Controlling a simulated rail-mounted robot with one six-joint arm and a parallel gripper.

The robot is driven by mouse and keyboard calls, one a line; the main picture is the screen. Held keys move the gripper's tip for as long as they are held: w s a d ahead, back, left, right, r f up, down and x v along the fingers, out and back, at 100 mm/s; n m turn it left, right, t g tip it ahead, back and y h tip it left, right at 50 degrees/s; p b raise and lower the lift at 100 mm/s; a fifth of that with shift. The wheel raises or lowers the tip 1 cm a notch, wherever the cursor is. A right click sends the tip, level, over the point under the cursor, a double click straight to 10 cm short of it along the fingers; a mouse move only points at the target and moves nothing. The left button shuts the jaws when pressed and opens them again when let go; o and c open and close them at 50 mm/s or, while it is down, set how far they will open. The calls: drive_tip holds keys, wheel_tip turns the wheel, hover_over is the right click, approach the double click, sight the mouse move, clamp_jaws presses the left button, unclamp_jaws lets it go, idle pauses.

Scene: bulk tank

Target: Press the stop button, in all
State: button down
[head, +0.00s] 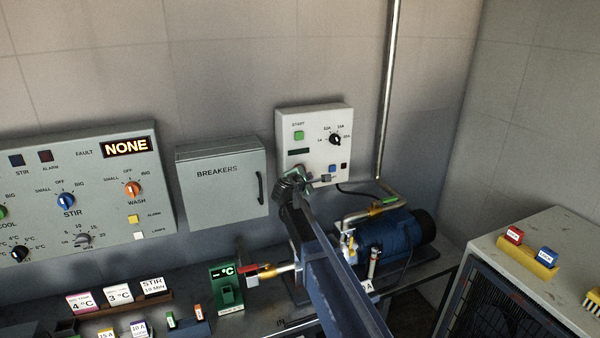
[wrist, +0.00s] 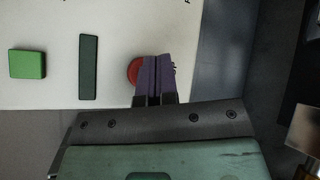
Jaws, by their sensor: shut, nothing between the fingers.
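The grey-white control box (head: 313,120) hangs on the back wall, with a green START button (head: 299,135) and a dial on its face. In the wrist view, a red round button (wrist: 133,72) shows on the box, partly covered by my fingers; I take it for the stop button. My gripper (wrist: 157,60) is shut and empty, its purple fingertips over the right part of the red button. I cannot tell whether they touch it. In the head view, my gripper (head: 302,172) is at the lower part of the box and hides the red button there.
The breakers cabinet (head: 222,180) is left of the box, and a panel reading NONE (head: 125,146) is further left. A blue motor (head: 395,240) and a metal pipe (head: 388,90) stand at the right. A dark strip (wrist: 89,67) lies between the green and red buttons.

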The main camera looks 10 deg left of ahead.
drive_tip(key=s, duration=0.1)
drive_tip(key=s+d, duration=0.1)
drive_tip(key=shift+s+d, duration=0.25)
drive_tip(key=shift+s, duration=0.1)
idle(0.4)
drive_tip(key=s+d+f+m+g+y, duration=0.1)
drive_tip(key=s+d+f+m+g, duration=0.3)
drive_tip(key=s, duration=1)
drive_tip(key=s+d+f+m+g+y, duration=0.1)
drive_tip(key=s+d+f+m+g, duration=0.4)
drive_tip(key=s+d+m, duration=0.5)
drive_tip(key=s+d+f+m+g+y, duration=0.2)
drive_tip(key=s+d+f+m+g, duration=0.2)
drive_tip(key=s, duration=1.5)
drive_tip(key=d+m+g, duration=0.1)
drive_tip(key=d+m, duration=0.2)
drive_tip(key=d, duration=0.4)
drive_tip(key=shift+s+d+f+g, duration=0.15)
drive_tip(key=shift+s+g, duration=0.2)
drive_tip(key=shift+g, duration=0.05)
